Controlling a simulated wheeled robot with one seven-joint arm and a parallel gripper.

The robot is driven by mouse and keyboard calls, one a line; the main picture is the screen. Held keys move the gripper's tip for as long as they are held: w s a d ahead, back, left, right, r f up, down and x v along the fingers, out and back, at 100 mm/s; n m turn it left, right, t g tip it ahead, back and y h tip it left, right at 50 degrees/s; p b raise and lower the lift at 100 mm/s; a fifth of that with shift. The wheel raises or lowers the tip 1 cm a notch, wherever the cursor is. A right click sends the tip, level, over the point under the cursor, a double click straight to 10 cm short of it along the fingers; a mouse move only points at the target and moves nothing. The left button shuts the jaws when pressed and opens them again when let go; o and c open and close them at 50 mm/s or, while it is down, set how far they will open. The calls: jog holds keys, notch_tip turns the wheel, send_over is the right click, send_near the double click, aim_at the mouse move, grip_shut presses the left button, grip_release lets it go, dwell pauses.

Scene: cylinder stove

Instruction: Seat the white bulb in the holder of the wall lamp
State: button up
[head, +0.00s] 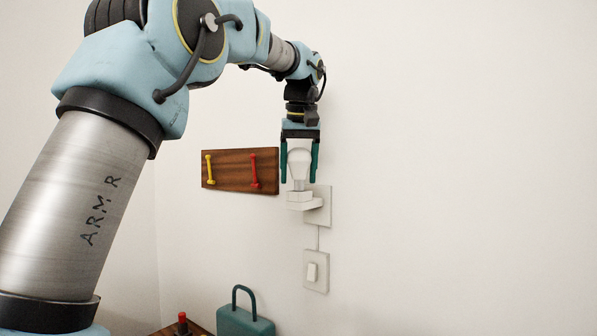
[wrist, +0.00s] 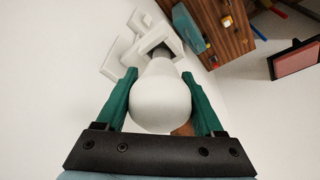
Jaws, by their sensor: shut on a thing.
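The white bulb (head: 299,163) is upright between the green fingers of my gripper (head: 299,178), which is shut on its round glass. In the wrist view the bulb (wrist: 161,98) fills the space between the fingers (wrist: 163,92), with its narrow neck pointing away towards the holder. The wall lamp's white holder (head: 300,201) sticks out from its square wall plate (head: 323,205), right below the bulb. The holder also shows in the wrist view (wrist: 155,38). The bulb's base meets or nearly meets the holder's top; I cannot tell how deep it sits.
A wooden rack (head: 232,170) with a yellow and a red peg hangs left of the lamp. A wall switch (head: 315,271) is below the lamp. A teal case with a handle (head: 245,321) stands at the bottom. The wall to the right is bare.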

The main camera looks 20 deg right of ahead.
aim_at(301, 152)
jog(key=shift+f+b, duration=0.7)
jog(key=shift+f, duration=0.45)
jog(key=o, duration=1.4)
jog(key=v, duration=1.1)
jog(key=shift+s, duration=0.1)
